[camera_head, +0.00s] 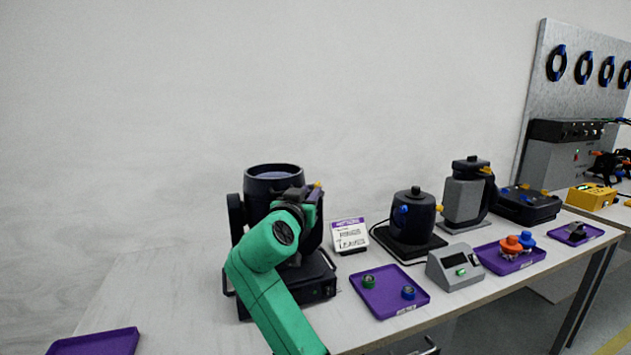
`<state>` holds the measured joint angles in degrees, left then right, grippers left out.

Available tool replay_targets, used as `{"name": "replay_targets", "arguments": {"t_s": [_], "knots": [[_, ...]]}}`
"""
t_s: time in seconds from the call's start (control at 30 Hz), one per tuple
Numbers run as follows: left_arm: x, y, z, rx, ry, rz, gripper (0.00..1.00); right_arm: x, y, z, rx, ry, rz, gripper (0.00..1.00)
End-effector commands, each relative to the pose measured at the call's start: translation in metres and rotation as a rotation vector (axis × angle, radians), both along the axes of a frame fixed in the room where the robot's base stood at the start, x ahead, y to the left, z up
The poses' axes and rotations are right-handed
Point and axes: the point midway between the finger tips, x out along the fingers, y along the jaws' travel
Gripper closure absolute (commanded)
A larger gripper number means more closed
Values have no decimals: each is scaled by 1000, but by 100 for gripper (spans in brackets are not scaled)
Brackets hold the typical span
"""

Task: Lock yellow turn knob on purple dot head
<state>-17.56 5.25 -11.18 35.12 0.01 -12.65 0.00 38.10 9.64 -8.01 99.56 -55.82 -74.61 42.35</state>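A large black moving head (272,172) with an open, lens-like top stands upright in its yoke on the bench, left of centre. A small yellow knob (318,184) shows at its upper right side. My green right arm reaches up in front of the head. My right gripper (304,194) is at the head's right side, close to the yellow knob. Its fingers are mostly hidden by the wrist, so I cannot see whether they touch or grip the knob. I cannot make out a purple dot on the head. My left gripper is out of view.
A purple and white sign (349,236) stands right of the head. A purple tray (385,304) holds green and blue knobs. A grey meter box (455,268) and other dark fixtures (412,216) stand farther right. The bench left of the head is mostly clear.

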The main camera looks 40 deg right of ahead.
Motion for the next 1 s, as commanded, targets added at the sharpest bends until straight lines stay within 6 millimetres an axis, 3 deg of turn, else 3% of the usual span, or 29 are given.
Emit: {"name": "replay_targets", "arguments": {"t_s": [0.1,0.3,0.53,0.6,1.0], "knots": [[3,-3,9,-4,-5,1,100,16,-23,3,-3,4,-3,76],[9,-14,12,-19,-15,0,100,29,-41,0,0,1,0,76],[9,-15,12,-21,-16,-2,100,30,-42,-1,0,1,1,76],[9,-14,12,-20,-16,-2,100,30,-41,-1,0,1,1,100],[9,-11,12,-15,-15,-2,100,29,-41,-1,0,1,28,100]]}}
